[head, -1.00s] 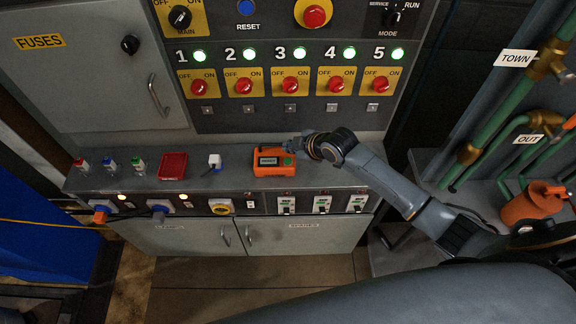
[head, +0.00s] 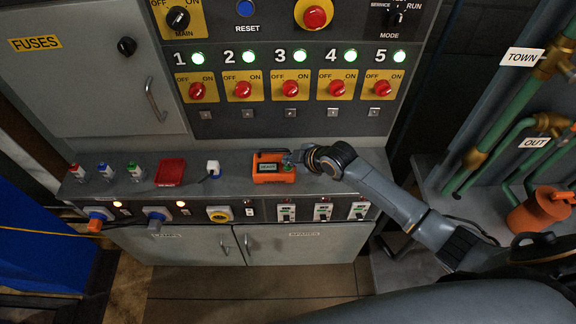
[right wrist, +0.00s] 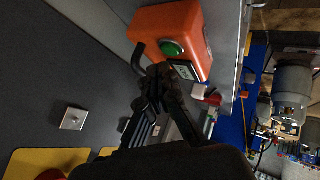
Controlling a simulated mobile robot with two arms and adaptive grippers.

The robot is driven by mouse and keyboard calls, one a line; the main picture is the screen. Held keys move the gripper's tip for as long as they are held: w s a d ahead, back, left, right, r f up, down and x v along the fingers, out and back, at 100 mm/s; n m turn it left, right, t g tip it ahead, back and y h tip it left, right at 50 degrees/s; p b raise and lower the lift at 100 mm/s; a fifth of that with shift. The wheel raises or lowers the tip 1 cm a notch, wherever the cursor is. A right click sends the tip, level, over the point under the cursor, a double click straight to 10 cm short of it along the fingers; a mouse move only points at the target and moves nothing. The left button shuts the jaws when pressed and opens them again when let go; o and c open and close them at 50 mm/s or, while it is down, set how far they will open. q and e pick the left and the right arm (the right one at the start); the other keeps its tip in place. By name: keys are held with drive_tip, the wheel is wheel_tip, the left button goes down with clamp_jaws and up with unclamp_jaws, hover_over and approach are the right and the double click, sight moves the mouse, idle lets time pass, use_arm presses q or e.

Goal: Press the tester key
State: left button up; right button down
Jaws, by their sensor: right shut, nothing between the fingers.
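The orange tester (head: 266,178) sits on the grey ledge, with a small display on its face. In the right wrist view the tester (right wrist: 196,22) shows a round green key (right wrist: 172,48) beside the display (right wrist: 186,71). My right gripper (head: 290,160) is at the tester's right end in the head view, its fingers partly covering the key area. In the right wrist view my right gripper (right wrist: 156,78) is shut and empty, its tips close to the key and display. I cannot tell whether they touch the tester. My left gripper is not in view.
Above is the panel with red switches (head: 291,90) and lit green lamps. Sockets and breakers (head: 322,212) line the ledge's front.

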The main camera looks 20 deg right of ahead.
sight(290, 168)
idle(0.8)
drive_tip(key=shift+f, duration=0.4)
drive_tip(key=shift+f+b, duration=0.4)
drive_tip(key=shift+f, duration=0.05)
idle(0.4)
drive_tip(key=shift+r, duration=0.1)
drive_tip(key=shift+r+p, duration=0.75)
drive_tip(key=shift+p, duration=0.15)
wheel_tip(290, 168, up, 5)
drive_tip(key=p, duration=0.4)
drive_tip(key=shift+r+p, duration=0.1)
drive_tip(key=shift+p, duration=0.3)
